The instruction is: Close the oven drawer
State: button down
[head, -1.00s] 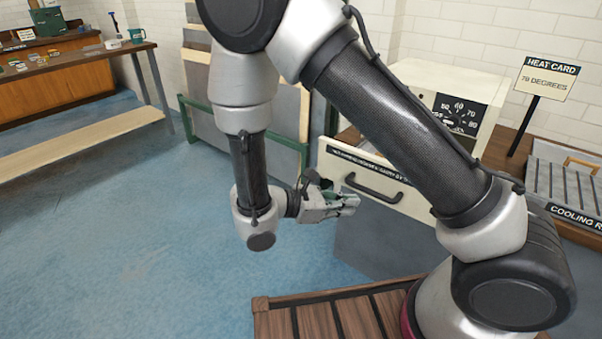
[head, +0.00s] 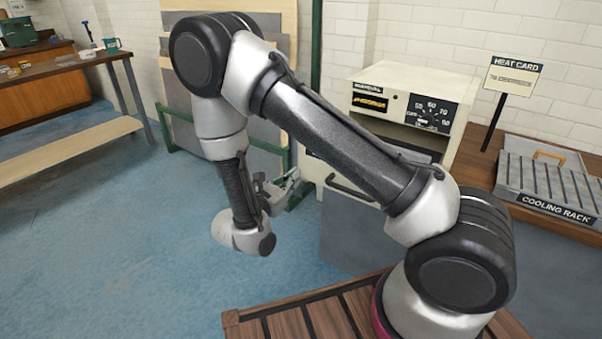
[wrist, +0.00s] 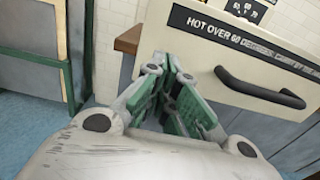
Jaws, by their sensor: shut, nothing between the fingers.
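The oven drawer (head: 312,172) has a cream front with a black bar handle (head: 347,189) and is largely behind my arm in the head view. It stands out from the cream oven (head: 385,72), whose front shows a dark opening above it. In the wrist view the drawer front (wrist: 205,62) carries a "HOT OVER 60 DEGREES" label, with its handle (wrist: 260,92) to the right. My gripper (head: 294,180) is shut and empty, near the drawer's left edge. In the wrist view its green fingers (wrist: 168,72) point toward the drawer's left end; contact cannot be told.
A cooling rack (head: 545,185) and a heat card sign (head: 513,76) stand on the wooden bench at the right. A green-framed rack of panels (head: 235,80) stands behind my arm. Blue floor (head: 130,230) is open at the left.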

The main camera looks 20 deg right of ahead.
aim_at(307, 168)
jog(key=shift+x, duration=2.05)
jog(key=shift+d, duration=0.1)
